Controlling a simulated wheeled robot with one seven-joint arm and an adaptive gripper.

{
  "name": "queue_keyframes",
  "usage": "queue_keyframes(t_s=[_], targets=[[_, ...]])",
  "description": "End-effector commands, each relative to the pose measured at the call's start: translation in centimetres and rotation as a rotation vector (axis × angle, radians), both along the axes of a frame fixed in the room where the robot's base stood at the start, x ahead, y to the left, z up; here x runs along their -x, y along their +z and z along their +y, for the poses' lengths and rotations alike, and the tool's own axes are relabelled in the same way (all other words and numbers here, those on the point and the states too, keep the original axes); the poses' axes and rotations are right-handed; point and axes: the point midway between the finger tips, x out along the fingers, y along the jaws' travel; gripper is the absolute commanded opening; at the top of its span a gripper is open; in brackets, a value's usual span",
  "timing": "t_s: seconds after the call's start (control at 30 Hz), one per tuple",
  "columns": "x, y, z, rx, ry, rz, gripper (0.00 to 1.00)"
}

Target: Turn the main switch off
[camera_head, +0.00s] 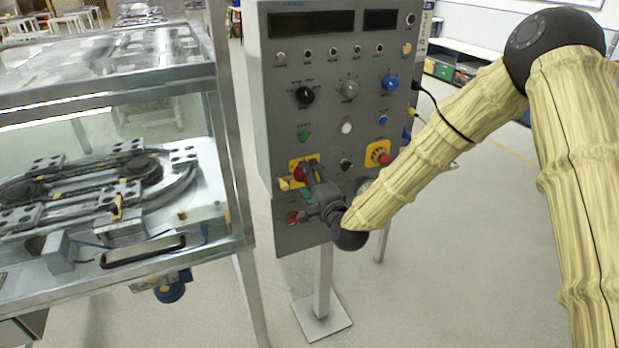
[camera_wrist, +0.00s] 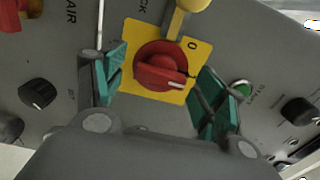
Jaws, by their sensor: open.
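The main switch is a red rotary knob on a yellow plate on the grey control panel. It shows in the head view (camera_head: 299,172), partly covered by my gripper, and in the wrist view (camera_wrist: 160,64). A "0" is printed on the plate, and the knob's white mark points away from it, toward the lower right in the wrist view. My gripper (camera_head: 312,177) is at the panel; in the wrist view its teal fingertips (camera_wrist: 163,88) are open, one on each side of the knob. Whether they touch it I cannot tell.
A yellow handle (camera_wrist: 191,10) sticks out beside the plate. A red-and-yellow air valve (camera_head: 293,217) sits below, and a red button on yellow (camera_head: 378,154) to the right. A framed ring-track machine (camera_head: 227,120) stands left of the panel.

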Motion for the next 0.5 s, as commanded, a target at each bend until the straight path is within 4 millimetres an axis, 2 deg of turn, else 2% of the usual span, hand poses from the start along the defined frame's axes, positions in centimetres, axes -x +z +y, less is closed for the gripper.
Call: queue_keyframes(t_s=[0.3, 0.5], targets=[[-0.17, -0.02, 0.06, 0.0, 0.0, 0.0, 0.7], [-0.16, -0.01, 0.05, 0.001, 0.0, 0.0, 0.33]])
